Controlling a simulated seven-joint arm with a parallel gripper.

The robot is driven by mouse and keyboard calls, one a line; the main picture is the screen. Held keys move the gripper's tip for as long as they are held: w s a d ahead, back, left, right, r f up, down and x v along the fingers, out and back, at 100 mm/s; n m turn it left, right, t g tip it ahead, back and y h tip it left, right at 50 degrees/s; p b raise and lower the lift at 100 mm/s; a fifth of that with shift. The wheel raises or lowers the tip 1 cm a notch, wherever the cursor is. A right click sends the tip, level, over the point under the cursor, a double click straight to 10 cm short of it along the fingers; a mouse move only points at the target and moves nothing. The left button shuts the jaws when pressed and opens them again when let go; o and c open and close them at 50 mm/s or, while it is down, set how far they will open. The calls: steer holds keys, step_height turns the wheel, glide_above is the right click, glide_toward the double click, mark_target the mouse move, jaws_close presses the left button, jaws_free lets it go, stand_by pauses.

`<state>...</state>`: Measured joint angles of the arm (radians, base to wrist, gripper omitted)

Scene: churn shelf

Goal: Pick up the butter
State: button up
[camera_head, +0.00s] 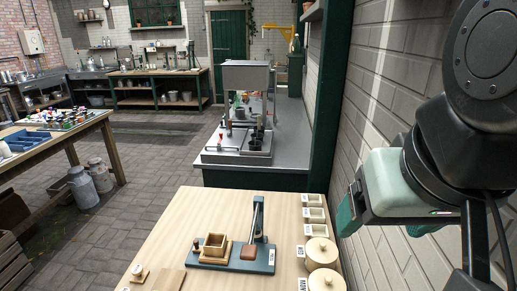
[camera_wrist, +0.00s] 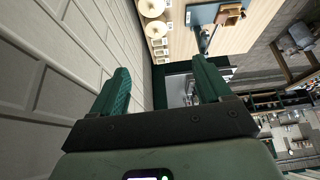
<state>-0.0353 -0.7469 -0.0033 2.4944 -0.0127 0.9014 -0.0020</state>
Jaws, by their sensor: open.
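I cannot make out anything that is clearly butter in either view. The inside of the box is too small to read. My gripper (camera_head: 385,222) is at the right, by the brick wall, raised and apart from the table. In the wrist view my gripper (camera_wrist: 162,82) has its two green fingers spread with nothing between them.
Round wooden lidded pots (camera_head: 321,252) and small labelled boxes (camera_head: 313,215) line the table's right edge. A grey counter with a machine (camera_head: 246,78) stands beyond, behind a dark green post (camera_head: 323,100). The brick wall (camera_head: 388,75) is close on the right. Milk cans (camera_head: 82,187) stand on the floor at left.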

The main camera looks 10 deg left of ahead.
steer(key=w+a+f+n+g, duration=0.1)
steer(key=w+a+f+n, duration=0.15)
steer(key=w+a, duration=0.4)
steer(key=w+a+f+n+g+y, duration=0.1)
steer(key=w+a+f+n, duration=0.1)
steer(key=w+a+n, duration=0.4)
steer(key=w+a+f+n+g, duration=0.1)
steer(key=w+a+f, duration=0.25)
steer(key=a, duration=0.45)
steer(key=a+f+n+g, duration=0.2)
steer(key=a+f+n, duration=0.3)
steer(key=a+f, duration=0.95)
steer(key=s+a+f+n, duration=0.1)
steer(key=a+f, duration=0.1)
steer(key=f, duration=0.2)
steer(key=s+a+f+n, duration=0.1)
steer(key=a+f, duration=0.2)
steer(key=f, duration=0.2)
steer(key=s+a+f+n+h, duration=0.1)
steer(key=a+f, duration=0.1)
steer(key=f, duration=0.2)
steer(key=shift+s+a+f+g, duration=0.25)
steer(key=shift+s+a+g, duration=0.05)
steer(key=shift+s+a, duration=0.05)
steer(key=shift+s+d+f, duration=0.1)
steer(key=shift+d+f, duration=0.05)
steer(key=shift+f, duration=1.4)
steer(key=shift+d+f, duration=0.15)
steer(key=shift+f, duration=1.35)
steer(key=shift+c, duration=0.2)
